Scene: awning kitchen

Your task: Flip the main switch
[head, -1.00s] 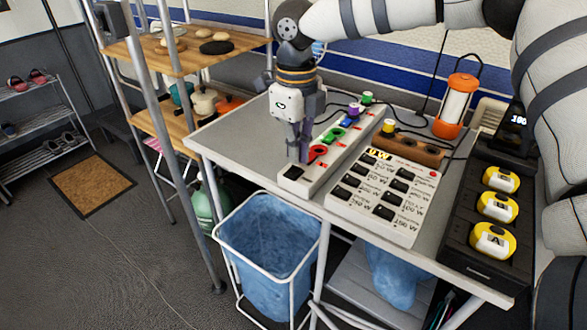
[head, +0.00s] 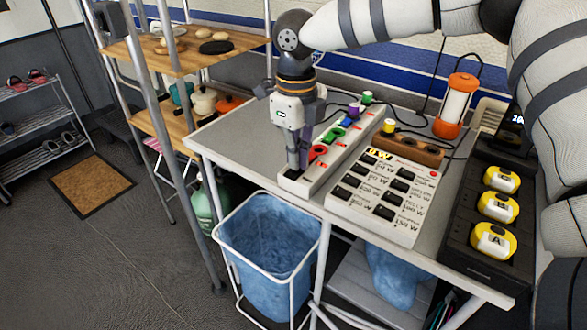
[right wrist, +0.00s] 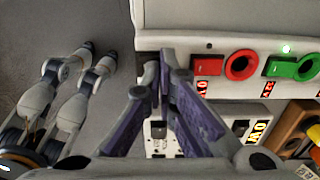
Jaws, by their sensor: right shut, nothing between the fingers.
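A white power strip (head: 312,183) lies along the left part of the grey table, with red, green, blue and other coloured plugs in a row. At its near end is a dark switch (head: 291,174), partly covered by my right gripper (head: 293,165). The gripper points down, shut and empty, with its fingertips at or just above the switch. I cannot tell whether they touch it. In the right wrist view the fingertips (right wrist: 161,66) are together beside the strip's end, and the switch is hidden there. A green light shows by the green plug. My left gripper is not in view.
A white panel of labelled black switches (head: 385,197) lies right of the strip. A black charger with yellow packs (head: 497,207), a wooden block (head: 413,153) and an orange lantern (head: 454,108) stand farther right. A blue-lined bin (head: 268,250) is below the table's front edge.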

